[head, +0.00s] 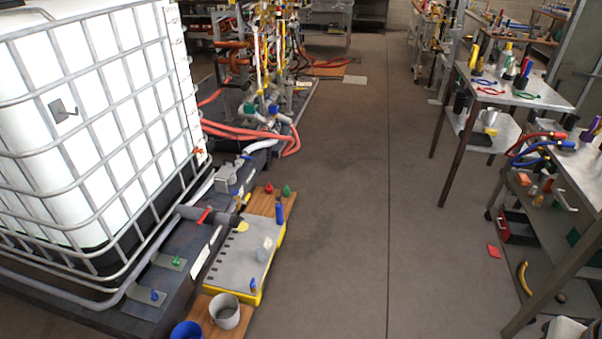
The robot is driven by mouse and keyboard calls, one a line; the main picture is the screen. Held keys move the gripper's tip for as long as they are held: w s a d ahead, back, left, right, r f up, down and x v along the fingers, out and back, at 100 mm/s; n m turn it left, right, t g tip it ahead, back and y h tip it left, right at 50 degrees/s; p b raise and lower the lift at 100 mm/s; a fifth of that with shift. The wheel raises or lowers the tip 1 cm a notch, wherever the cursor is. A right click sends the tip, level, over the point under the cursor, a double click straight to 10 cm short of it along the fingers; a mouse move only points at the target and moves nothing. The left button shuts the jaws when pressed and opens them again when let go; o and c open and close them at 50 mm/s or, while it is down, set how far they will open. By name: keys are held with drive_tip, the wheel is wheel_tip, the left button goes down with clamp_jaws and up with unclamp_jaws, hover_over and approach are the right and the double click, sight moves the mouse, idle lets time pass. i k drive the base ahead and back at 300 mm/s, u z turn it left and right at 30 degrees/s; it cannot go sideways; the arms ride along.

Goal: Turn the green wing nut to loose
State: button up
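A small green piece (176,261) stands on a grey plate on the dark base in front of the white caged tank; it looks like the green wing nut, but it is too small to read its wings or how tight it is. A similar blue piece (154,296) stands on another plate just nearer to me. Another green object (286,190) is on the wooden board beside a red one (268,188); its shape is unclear. My gripper is not in view.
The white caged tank (95,120) fills the left. A grey pipe with a red handle (204,216) runs beside the plates. A grey, yellow-edged platform (232,262), a grey cup (225,311) and a blue cup (187,332) stand nearby. Tables line the right; the middle floor (360,200) is clear.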

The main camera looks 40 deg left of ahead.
sight(176, 261)
drive_tip(key=u, duration=0.05)
drive_tip(key=i, duration=1.9)
drive_tip(key=u, duration=3.4)
drive_tip(key=i, duration=1.65)
